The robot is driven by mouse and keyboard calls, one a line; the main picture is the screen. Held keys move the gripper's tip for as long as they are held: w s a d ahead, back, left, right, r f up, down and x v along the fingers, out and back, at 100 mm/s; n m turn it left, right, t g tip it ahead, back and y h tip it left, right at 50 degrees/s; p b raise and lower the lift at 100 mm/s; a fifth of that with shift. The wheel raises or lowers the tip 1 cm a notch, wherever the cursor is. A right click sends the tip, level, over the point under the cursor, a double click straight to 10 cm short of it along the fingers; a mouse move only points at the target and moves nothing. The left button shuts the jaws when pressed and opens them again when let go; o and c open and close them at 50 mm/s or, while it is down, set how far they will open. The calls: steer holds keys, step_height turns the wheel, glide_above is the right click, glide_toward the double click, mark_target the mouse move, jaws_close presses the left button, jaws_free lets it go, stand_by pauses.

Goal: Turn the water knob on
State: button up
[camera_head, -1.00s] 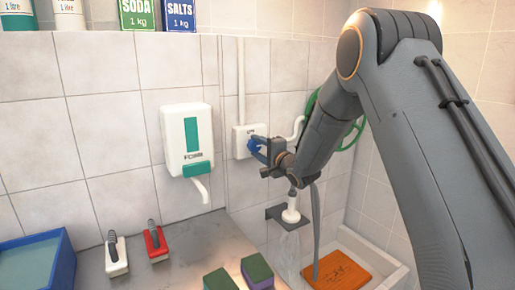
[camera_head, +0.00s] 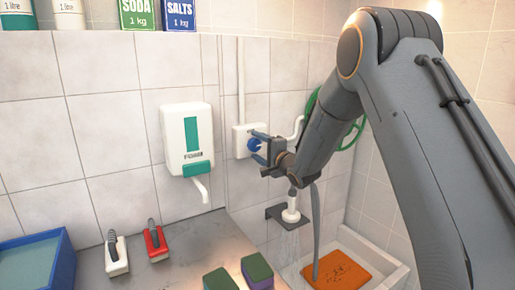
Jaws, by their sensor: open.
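The blue water knob (camera_head: 254,146) sits on a white wall box (camera_head: 240,151) on the tiled wall, right of the foam dispenser. My gripper (camera_head: 258,147) is open at the knob, with one finger above it and one below it. I cannot tell whether the fingers touch the knob. A white shower head (camera_head: 291,210) hangs in a dark bracket below my arm, and water sprays down from it.
A foam dispenser (camera_head: 187,140) with a spout hangs left of the knob. An orange towel (camera_head: 336,270) lies in the white basin (camera_head: 390,262). Two brushes, white (camera_head: 116,258) and red (camera_head: 156,243), and sponges (camera_head: 257,270) lie on the counter. A green hose reel (camera_head: 355,136) is behind my arm.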

steer(key=b+v, duration=0.2)
steer(key=v, duration=0.5)
steer(key=shift+s+d, duration=0.2)
steer(key=shift+s, duration=0.1)
steer(key=s+d+f+n+g+h, duration=0.5)
steer(key=s+d+f+h, duration=0.3)
steer(key=s+d+f, duration=0.5)
steer(key=s+d+f+n+g, duration=0.1)
steer(key=s+d+n+g, duration=0.1)
steer(key=s, duration=0.6)
steer(key=s+d+f+n+g+h, duration=0.1)
steer(key=s+d+f+n+g, duration=0.1)
steer(key=s, duration=0.7)
steer(key=s+d+f+n+g+h, duration=0.1)
steer(key=s+g, duration=0.3)
steer(key=s, duration=0.5)
steer(key=shift+d+n+g, duration=0.3)
steer(key=shift+d+n, duration=0.35)
steer(key=shift+n, duration=0.05)
